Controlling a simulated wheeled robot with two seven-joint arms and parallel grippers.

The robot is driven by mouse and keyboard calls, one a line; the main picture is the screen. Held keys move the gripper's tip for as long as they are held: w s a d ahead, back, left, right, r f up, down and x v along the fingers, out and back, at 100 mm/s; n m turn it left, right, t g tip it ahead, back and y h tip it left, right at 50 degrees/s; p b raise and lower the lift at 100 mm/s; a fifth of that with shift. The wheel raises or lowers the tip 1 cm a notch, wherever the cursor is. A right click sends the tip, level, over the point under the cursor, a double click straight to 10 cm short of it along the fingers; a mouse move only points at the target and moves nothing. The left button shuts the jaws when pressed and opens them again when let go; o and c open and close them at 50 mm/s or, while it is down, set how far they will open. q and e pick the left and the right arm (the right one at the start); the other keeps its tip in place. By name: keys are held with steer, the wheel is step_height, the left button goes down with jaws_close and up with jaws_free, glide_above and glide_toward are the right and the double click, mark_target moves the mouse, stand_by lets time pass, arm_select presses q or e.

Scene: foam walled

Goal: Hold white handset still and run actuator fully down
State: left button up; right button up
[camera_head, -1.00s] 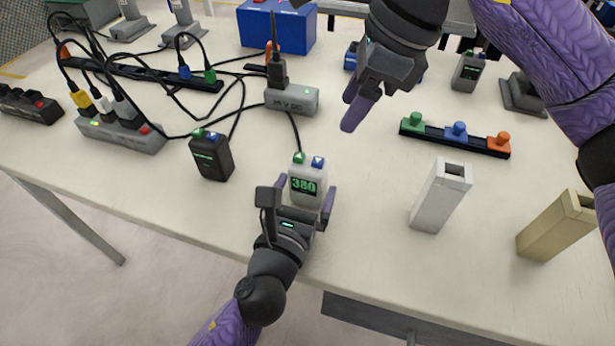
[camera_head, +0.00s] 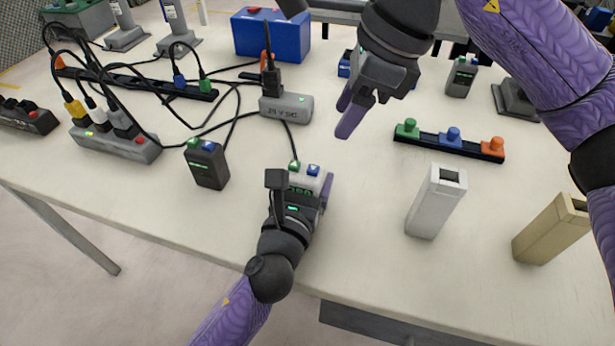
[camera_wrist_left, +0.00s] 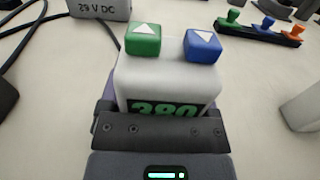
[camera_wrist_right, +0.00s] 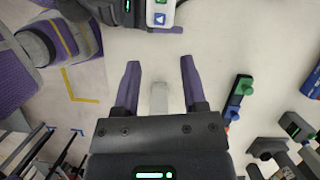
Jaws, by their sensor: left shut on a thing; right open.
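The white handset (camera_head: 313,178) stands near the table's front edge, with a green button (camera_wrist_left: 144,39) and a blue button (camera_wrist_left: 202,45) on top. Its green display reads 380 in the left wrist view; the lower part is hidden. My left gripper (camera_head: 306,190) is shut around the handset's sides. My right gripper (camera_head: 352,117) is open and empty, above the table, behind and right of the handset. Between its fingers the right wrist view shows a pale upright piece. A white hollow column (camera_head: 436,203) and a beige one (camera_head: 552,230) stand at right; I cannot tell which is the actuator.
A grey supply box (camera_head: 286,107) marked V DC stands behind the handset, with a cable running toward it. A black handset (camera_head: 207,165) stands to the left. A black strip (camera_head: 425,139) with coloured knobs lies at right. Cables and power strips crowd the left.

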jaws_close()
steer(key=shift+a, duration=0.1)
stand_by(1.4)
